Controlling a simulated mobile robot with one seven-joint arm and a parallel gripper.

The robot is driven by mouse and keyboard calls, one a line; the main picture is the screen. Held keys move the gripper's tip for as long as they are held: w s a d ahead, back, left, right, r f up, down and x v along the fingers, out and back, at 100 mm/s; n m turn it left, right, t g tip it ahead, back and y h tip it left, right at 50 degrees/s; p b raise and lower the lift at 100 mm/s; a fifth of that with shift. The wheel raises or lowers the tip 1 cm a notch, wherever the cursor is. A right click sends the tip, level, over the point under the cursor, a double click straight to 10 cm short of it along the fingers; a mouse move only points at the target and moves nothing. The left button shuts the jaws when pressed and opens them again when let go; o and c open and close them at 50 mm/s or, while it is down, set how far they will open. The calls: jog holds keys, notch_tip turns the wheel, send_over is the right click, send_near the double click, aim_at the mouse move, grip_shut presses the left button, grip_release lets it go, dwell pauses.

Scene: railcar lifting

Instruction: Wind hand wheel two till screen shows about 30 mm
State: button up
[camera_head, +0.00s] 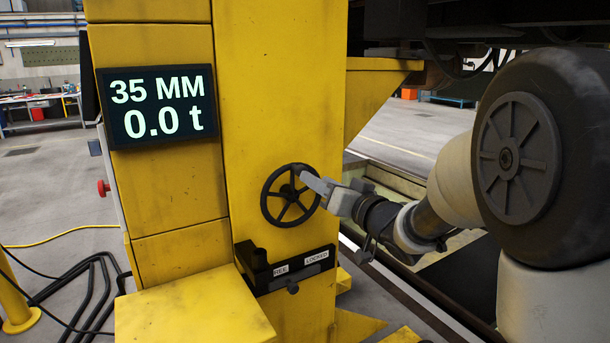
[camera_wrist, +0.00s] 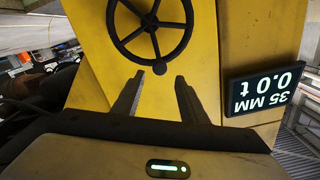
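A black spoked hand wheel (camera_head: 290,191) is mounted on the yellow column; no number shows on it. In the wrist view the wheel (camera_wrist: 150,23) is at the top, with a small round knob (camera_wrist: 160,68) on its rim. The screen (camera_head: 160,105) on the column reads 35 MM and 0.0 t; it shows upside down in the wrist view (camera_wrist: 268,90). My gripper (camera_head: 313,182) is at the wheel's upper right rim. In the wrist view its two fingers (camera_wrist: 158,92) are apart, with the knob just beyond their tips and nothing between them.
A yellow box (camera_head: 195,308) juts out at the front. A red button (camera_head: 103,188) is on the column's left side. Cables (camera_head: 85,290) lie on the floor at left.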

jog(key=x, duration=0.8)
jog(key=shift+w+a+b, duration=0.2)
jog(key=shift+w+b, duration=0.05)
jog(key=shift+b, duration=0.15)
grip_shut()
